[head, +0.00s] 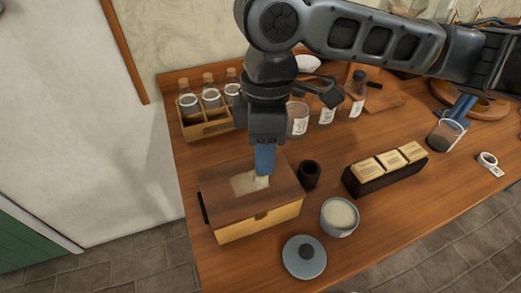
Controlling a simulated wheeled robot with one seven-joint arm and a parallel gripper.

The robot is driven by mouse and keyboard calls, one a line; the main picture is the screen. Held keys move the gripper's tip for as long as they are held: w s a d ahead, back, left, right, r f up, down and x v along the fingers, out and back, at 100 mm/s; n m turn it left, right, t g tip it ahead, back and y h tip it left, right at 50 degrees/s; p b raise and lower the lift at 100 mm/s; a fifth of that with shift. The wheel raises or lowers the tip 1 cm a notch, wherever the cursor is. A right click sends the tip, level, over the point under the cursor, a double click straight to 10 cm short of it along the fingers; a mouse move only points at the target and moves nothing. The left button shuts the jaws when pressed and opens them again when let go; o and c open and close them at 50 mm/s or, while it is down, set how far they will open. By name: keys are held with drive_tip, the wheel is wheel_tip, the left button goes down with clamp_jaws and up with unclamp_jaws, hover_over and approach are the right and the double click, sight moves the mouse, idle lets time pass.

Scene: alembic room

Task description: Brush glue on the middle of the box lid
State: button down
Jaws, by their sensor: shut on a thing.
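A wooden box with a dark brown lid (225,202) and lighter sides stands near the table's front left. A pale glue patch (243,184) lies on the middle of the lid. My gripper (266,150) is above the lid, shut on a brush with a blue handle (265,160). The brush's pale bristles (261,182) are at the right part of the patch and appear to touch it. An open pot of cream-coloured glue (341,214) stands right of the box. Its grey-blue pot lid (304,257) lies in front.
A small dark cup (309,174) stands close to the box's right side. A dark holder with labelled blocks (386,171) is further right. A wooden rack of bottles (207,124) and several jars stand behind.

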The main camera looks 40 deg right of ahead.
drive_tip(key=shift+w+a+p, duration=0.25)
drive_tip(key=shift+a, duration=0.5)
drive_tip(key=shift+w+a+p, duration=0.25)
drive_tip(key=shift+a, duration=0.5)
drive_tip(key=shift+w+a+p, duration=0.25)
drive_tip(key=shift+a, duration=0.5)
drive_tip(key=shift+w, duration=0.15)
drive_tip(key=shift+w+d, duration=0.25)
drive_tip(key=shift+w, duration=0.35)
wheel_tip(320, 180, up, 6)
drive_tip(key=p, duration=0.5)
drive_tip(key=shift+p, duration=0.4)
